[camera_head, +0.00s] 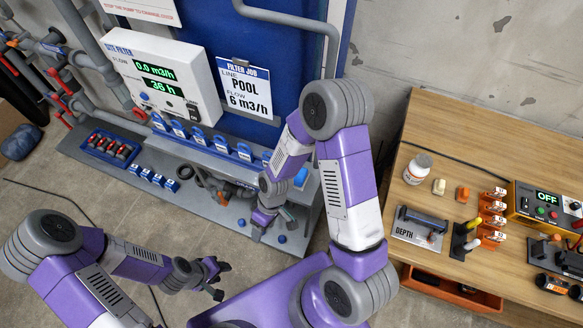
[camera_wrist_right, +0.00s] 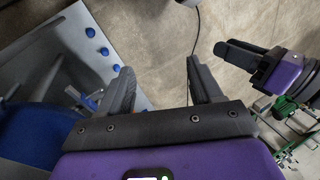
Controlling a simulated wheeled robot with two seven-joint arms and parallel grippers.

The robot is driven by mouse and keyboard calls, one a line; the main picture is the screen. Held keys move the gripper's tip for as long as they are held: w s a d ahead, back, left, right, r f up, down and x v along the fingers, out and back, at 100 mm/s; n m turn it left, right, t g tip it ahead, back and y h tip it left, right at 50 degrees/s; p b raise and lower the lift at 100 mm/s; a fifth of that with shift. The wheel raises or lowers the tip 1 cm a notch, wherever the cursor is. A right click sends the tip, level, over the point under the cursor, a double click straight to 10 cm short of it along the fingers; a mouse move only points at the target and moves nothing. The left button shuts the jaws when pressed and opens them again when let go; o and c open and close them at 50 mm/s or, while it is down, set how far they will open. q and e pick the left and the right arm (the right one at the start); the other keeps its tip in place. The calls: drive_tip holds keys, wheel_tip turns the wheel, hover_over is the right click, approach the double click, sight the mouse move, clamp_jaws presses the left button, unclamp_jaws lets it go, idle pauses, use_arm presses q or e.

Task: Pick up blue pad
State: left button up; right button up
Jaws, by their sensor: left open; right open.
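Small round blue pieces lie on the grey bench. In the head view one (camera_head: 281,239) is just right of my right gripper (camera_head: 268,230) and another (camera_head: 241,222) is to its left. The right wrist view shows three in a row (camera_wrist_right: 104,51) left of my right gripper (camera_wrist_right: 160,85), whose jaws are apart and empty. I cannot tell which is the blue pad. My left gripper (camera_head: 217,277) is open and empty in front of the bench; it also shows in the wrist view (camera_wrist_right: 237,55).
The grey bench (camera_head: 215,208) carries a blue tray with red-topped parts (camera_head: 108,147) and several blue blocks (camera_head: 153,178). A wooden table (camera_head: 440,255) with a bottle (camera_head: 417,168), tools and a display box (camera_head: 540,205) stands at right.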

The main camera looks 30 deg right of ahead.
wheel_tip(320, 180, up, 6)
drive_tip(key=w+n, duration=0.2)
drive_tip(key=n, duration=0.2)
wheel_tip(320, 180, up, 12)
drive_tip(key=r+n+t+h, duration=0.1)
drive_tip(key=n+h, duration=0.4)
drive_tip(key=n, duration=1)
hover_over(298, 177)
drive_tip(key=w+a, duration=0.2)
drive_tip(key=shift+s+d+f, duration=0.2)
drive_tip(key=shift+d+f, duration=0.2)
drive_tip(key=shift+d, duration=0.15)
drive_tip(key=f, duration=0.2)
drive_tip(key=f+b, duration=0.1)
drive_tip(key=f, duration=0.1)
drive_tip(key=d+f+b, duration=0.1)
drive_tip(key=f, duration=0.2)
drive_tip(key=shift+s+d, duration=0.1)
drive_tip(key=shift+s, duration=0.1)
use_arm(q)
drive_tip(key=shift+x, duration=0.8)
drive_tip(key=shift+a, duration=0.1)
use_arm(e)
drive_tip(key=shift+r, duration=0.1)
drive_tip(key=c, duration=0.8)
use_arm(q)
drive_tip(key=shift+r, duration=0.1)
use_arm(e)
drive_tip(key=shift+r, duration=0.1)
